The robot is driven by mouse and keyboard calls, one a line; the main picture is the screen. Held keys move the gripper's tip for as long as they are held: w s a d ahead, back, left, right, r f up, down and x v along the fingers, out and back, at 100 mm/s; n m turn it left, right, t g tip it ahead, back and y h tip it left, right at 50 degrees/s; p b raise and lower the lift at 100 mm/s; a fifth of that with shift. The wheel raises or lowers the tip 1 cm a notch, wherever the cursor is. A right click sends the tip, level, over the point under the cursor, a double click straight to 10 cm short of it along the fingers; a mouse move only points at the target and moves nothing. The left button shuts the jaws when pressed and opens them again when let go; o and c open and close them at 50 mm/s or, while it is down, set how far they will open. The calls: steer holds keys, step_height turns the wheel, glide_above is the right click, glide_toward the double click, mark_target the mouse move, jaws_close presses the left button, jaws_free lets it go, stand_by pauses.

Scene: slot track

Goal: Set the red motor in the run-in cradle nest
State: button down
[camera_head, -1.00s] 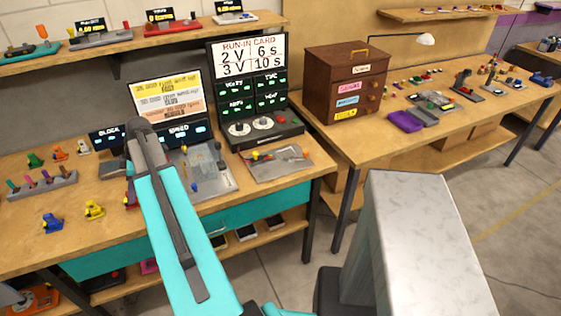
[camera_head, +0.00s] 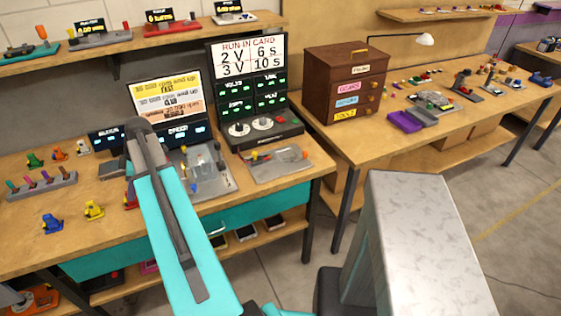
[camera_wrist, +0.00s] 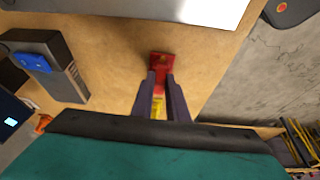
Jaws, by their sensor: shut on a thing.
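The red motor (camera_wrist: 160,64) shows in the wrist view between the tips of my gripper (camera_wrist: 161,80), which is shut on it. A yellow part (camera_wrist: 158,106) shows between the fingers. The motor is over the wooden bench top; I cannot tell its height. In the head view my arm hides the gripper, and a red bit (camera_head: 130,202) shows at the arm's left edge. A grey plate (camera_head: 222,182) with small upright parts lies right of my arm, and a second grey plate (camera_head: 278,172) lies farther right. I cannot tell for certain which holds the cradle nest.
A run-in card panel (camera_head: 250,100) stands behind the plates. Blue (camera_head: 53,223) and yellow (camera_head: 94,210) motors and a rack (camera_head: 42,185) stand at left. In the wrist view a dark block with a blue part (camera_wrist: 40,62) is at left. The bench edge is at right.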

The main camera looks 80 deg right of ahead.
steer(key=shift+s+r+p, duration=0.1)
steer(key=shift+r+p, duration=1.05)
steer(key=shift+r, duration=1.25)
steer(key=shift+a, duration=0.1)
steer(key=w+a+r+m+b, duration=0.15)
steer(key=w+a, duration=0.25)
steer(key=a, duration=0.4)
steer(key=w+a+r+h, duration=0.15)
steer(key=w+a, duration=0.25)
steer(key=a, duration=0.4)
steer(key=w+a+r+m+y+b, duration=0.1)
steer(key=w+a+r, duration=0.25)
steer(key=a, duration=0.35)
steer(key=a+r+m+h, duration=0.1)
steer(key=a+r, duration=0.1)
steer(key=a, duration=0.9)
steer(key=w+a+r+m+b, duration=0.1)
steer(key=a+r+m, duration=0.1)
steer(key=a, duration=1)
steer(key=shift+w+r+t+h, duration=0.2)
steer(key=shift+r+t+h, duration=0.1)
steer(key=shift+h, duration=0.05)
